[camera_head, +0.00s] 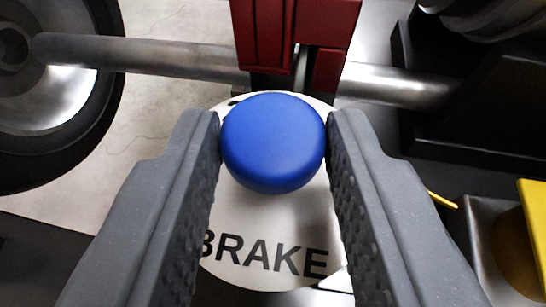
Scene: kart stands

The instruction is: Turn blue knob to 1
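The blue knob (273,143) is a smooth round cap in the middle of the head camera view. It stands over a white round plate (270,215) with the word BRAKE in black along its near edge. My gripper (273,130) has its two grey ribbed fingers on either side of the knob. Both fingertips appear to touch its sides. The number marks and any pointer on the knob are not visible; a small dark mark at the plate's far left edge is mostly covered.
A metal axle (150,56) crosses behind the knob, with a black-tyred wheel (60,90) at left. A red block (293,35) stands just behind the plate. Dark parts (450,130) fill the right, and a yellow part (533,225) shows at the right edge.

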